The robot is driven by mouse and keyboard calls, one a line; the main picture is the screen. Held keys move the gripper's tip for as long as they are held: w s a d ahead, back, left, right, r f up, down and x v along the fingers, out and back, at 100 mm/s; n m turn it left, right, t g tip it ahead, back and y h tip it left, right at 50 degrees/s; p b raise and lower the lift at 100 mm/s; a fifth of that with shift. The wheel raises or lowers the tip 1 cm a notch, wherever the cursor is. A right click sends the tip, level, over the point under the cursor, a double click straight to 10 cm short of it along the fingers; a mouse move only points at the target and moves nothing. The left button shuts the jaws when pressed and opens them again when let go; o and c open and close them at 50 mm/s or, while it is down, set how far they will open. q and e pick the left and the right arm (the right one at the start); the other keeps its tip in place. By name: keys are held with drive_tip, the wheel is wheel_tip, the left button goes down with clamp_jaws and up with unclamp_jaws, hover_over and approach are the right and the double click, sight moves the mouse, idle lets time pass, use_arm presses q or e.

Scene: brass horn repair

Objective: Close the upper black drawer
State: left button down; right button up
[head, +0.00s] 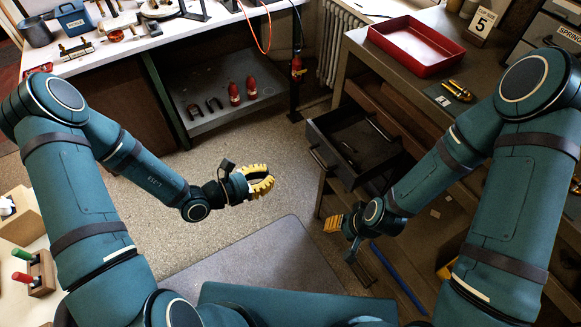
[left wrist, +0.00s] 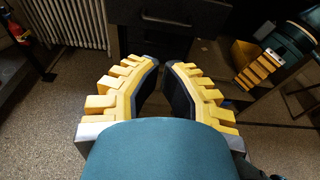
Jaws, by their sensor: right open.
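The upper black drawer (head: 349,157) is pulled out from the dark bench at right, with its open top showing. A few dark items lie inside it. Its bar handle (head: 318,159) is on the front, facing my left gripper. In the left wrist view the drawer front (left wrist: 165,12) and handle (left wrist: 165,20) are at the top, ahead of my fingers. My right gripper (head: 333,223) is open and empty, below the drawer in the picture.
A red tray (head: 416,46) and pliers (head: 457,90) are on the bench top (head: 395,62). A white-topped table (head: 175,35) with a lower shelf stands at back left. A radiator (head: 338,38) is behind. Floor (head: 230,145) is clear left of the drawer.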

use_arm(q)
approach(325, 156)
drive_tip(key=x, duration=0.4)
drive_tip(key=shift+b, duration=0.4)
use_arm(e)
drive_tip(key=shift+s+f, duration=0.1)
drive_tip(key=shift+f, duration=0.3)
